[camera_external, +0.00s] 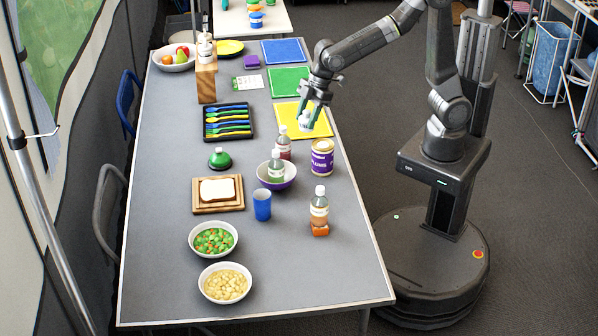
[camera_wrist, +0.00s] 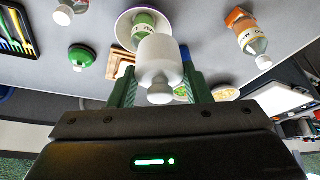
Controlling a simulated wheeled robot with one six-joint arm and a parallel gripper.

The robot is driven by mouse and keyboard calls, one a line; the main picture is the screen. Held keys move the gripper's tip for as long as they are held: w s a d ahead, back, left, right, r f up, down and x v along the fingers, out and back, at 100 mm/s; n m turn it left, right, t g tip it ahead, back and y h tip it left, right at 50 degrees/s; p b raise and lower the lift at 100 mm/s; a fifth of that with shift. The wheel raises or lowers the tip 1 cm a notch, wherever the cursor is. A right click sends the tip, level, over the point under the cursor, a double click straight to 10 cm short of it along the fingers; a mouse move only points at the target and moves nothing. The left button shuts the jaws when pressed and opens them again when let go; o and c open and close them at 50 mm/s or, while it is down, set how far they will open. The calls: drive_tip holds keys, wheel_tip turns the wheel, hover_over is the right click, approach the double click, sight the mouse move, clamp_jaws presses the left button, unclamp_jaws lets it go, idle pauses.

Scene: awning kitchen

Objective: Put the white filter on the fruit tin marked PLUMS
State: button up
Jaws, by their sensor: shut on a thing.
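The white filter (camera_external: 304,121) is held between the green fingers of my gripper (camera_external: 308,114), above the table over the near part of the yellow mat. In the wrist view the filter (camera_wrist: 160,62) sits between the fingers of my gripper (camera_wrist: 160,82), which are shut on it. The fruit tin marked PLUMS (camera_external: 322,160) is purple and cream and stands upright on the table near the right edge. My gripper is above and beyond the tin in the external view, apart from it. I cannot make out the tin in the wrist view.
A purple-rimmed bowl (camera_external: 276,176) with a bottle in it stands left of the tin, with another bottle (camera_external: 283,142) beside it. A bottle on an orange block (camera_external: 319,210) stands nearer. A blue cup (camera_external: 262,204) and a cutlery tray (camera_external: 228,136) are further left.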

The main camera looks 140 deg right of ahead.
drive_tip(key=s+m, duration=0.1)
drive_tip(key=s, duration=0.7)
approach(318, 146)
drive_tip(key=shift+w+d+r, duration=0.1)
drive_tip(key=shift+w+d, duration=0.15)
drive_tip(key=shift+w, duration=0.65)
drive_tip(key=shift+f, duration=2.15)
drive_tip(key=shift+f+b, duration=0.15)
drive_tip(key=shift+b, duration=0.2)
drive_tip(key=o, duration=1)
